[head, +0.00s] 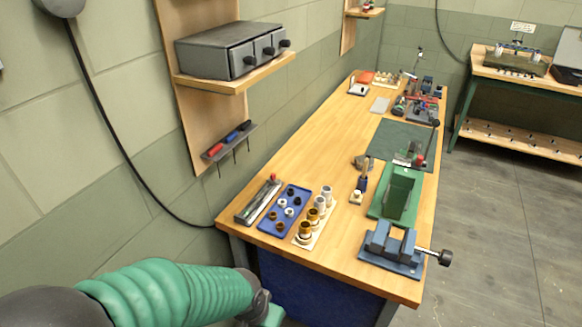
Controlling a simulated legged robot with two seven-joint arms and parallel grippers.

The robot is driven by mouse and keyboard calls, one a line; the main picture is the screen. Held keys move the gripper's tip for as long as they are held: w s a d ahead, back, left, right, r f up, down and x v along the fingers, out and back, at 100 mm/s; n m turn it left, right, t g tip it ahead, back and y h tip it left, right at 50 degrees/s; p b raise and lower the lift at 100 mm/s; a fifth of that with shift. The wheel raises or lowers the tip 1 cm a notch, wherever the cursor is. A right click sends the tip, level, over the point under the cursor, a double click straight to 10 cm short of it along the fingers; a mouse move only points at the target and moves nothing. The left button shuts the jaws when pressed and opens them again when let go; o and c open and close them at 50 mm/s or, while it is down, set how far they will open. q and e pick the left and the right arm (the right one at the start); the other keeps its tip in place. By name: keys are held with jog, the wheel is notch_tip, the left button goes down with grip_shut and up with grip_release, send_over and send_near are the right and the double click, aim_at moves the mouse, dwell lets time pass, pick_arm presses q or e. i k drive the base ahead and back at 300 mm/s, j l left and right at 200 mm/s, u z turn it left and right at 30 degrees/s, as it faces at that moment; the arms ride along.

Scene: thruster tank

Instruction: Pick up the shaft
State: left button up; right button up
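No part stands out clearly as the shaft. A narrow grey tray (258,203) at the table's near left corner holds long, thin dark and grey items, one with a red end; they are too small to tell whether one is the shaft. My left arm comes in from the left below the table's near edge, with its sleeve and a dark joint showing.
The wooden table (325,150) holds a blue tray (268,223) of small rings, a cream rack (306,239) of cylinders, a green fixture (400,192) and a blue vise (392,245). Wall shelves hold a grey drawer box (222,52) and screwdrivers (228,140). Bare wood lies left of the green mat (388,140).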

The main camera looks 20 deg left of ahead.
aim_at(263, 194)
jog(key=j+u, duration=0.2)
jog(key=u, duration=0.25)
jog(key=i+j+u, duration=0.1)
jog(key=u, duration=0.3)
